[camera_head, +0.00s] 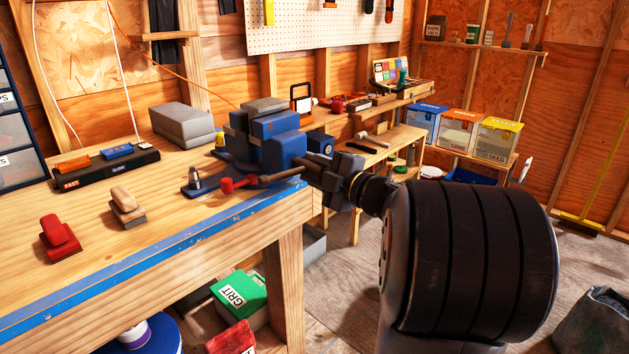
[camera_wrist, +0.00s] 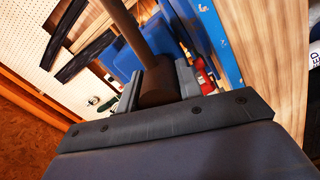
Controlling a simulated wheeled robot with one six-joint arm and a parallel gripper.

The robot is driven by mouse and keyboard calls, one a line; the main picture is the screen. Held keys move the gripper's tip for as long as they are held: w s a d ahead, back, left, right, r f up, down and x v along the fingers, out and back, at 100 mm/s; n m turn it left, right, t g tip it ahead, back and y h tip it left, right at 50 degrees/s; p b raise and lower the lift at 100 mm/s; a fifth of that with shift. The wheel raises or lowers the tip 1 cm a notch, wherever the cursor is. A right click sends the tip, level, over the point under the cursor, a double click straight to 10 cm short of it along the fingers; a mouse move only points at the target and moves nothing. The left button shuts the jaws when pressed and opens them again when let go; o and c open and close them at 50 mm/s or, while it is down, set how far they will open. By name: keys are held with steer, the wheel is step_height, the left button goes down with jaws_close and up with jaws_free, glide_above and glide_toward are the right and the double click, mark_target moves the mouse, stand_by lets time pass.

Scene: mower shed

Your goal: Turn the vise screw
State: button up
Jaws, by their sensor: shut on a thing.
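The blue vise (camera_head: 277,142) stands on the workbench near its right end, and part of it shows behind my fingers in the wrist view (camera_wrist: 127,62). A brown bar (camera_head: 272,179) of the vise screw runs in front of it, with a red knob (camera_head: 227,185) near its left end. My gripper (camera_head: 312,172) is at the bar's right end. In the wrist view, my gripper (camera_wrist: 157,82) is shut on the bar's thick brown end (camera_wrist: 156,88), one finger on each side. The thinner bar (camera_wrist: 127,27) leads away from it. The screw's thread is hidden.
The workbench (camera_head: 190,215) has a blue front edge. A red block (camera_head: 60,238), a wooden-handled block (camera_head: 127,207) and a black tray (camera_head: 108,168) lie left of the vise. Lidded bins (camera_head: 460,128) stand on a shelf at the right. A grey container (camera_head: 597,322) is on the floor.

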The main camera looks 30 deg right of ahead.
steer(key=n+b, duration=0.5)
steer(key=n, duration=0.1)
steer(key=shift+n, duration=0.3)
steer(key=n+b, duration=0.2)
steer(key=n, duration=0.1)
steer(key=shift+b, duration=0.35)
steer(key=shift+r+n+b, duration=0.2)
steer(key=shift+n+b, duration=0.6)
steer(key=shift+n, duration=0.4)
steer(key=o, duration=1)
steer(key=shift+w+a, duration=0.1)
